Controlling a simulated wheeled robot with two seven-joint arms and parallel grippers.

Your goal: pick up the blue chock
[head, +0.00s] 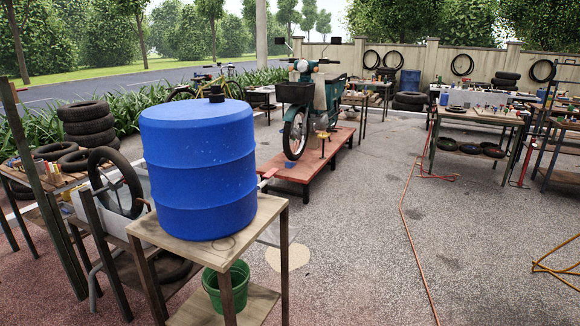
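A small blue thing (289,164) shows on the red platform (305,172), against the bottom of the motorbike's front wheel. It is too small for me to tell surely that it is the blue chock. The green motorbike (318,100) stands upright on the platform. Neither of my grippers is in the head view, so I cannot see how they stand.
A large blue barrel (200,165) stands on a wooden table (265,215) close in front, with a green bucket (226,288) below. Stacked tyres (90,125) are at left. A workbench (470,115) stands at right. An orange hose (407,225) crosses the open ground.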

